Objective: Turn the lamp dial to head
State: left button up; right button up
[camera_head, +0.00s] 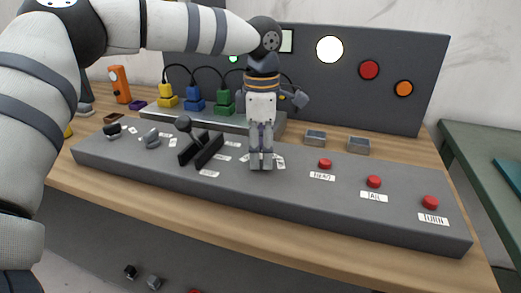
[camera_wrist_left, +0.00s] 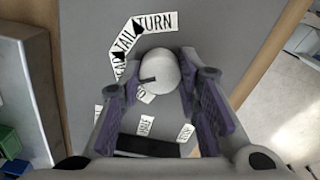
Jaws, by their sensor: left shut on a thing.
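The lamp dial (camera_wrist_left: 158,72) is a round pale knob with a dark pointer mark, seen in the left wrist view between my fingers. The mark points to the left of that view, toward the label ending in EAD (camera_wrist_left: 119,70), which is partly hidden. The TAIL label (camera_wrist_left: 126,38) and TURN label (camera_wrist_left: 156,22) lie further round the dial. My left gripper (camera_head: 261,166) points straight down on the grey console (camera_head: 220,187) and is shut on the dial, also in the left wrist view (camera_wrist_left: 163,88). In the head view the gripper hides the dial. My right gripper is not in view.
A black lever (camera_head: 193,140) stands left of my gripper. Red buttons labelled HEAD (camera_head: 325,164), TAIL (camera_head: 374,182) and TURN (camera_head: 430,202) sit to the right. A back panel (camera_head: 390,55) carries a lit white lamp (camera_head: 329,49) and unlit-looking red and orange lamps.

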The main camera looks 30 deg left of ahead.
aim_at(262, 154)
pick_arm(q)
jog(key=shift+m, duration=0.7)
jog(key=o, duration=1.1)
jog(key=shift+o, duration=0.2)
notch_tip(262, 154, up, 12)
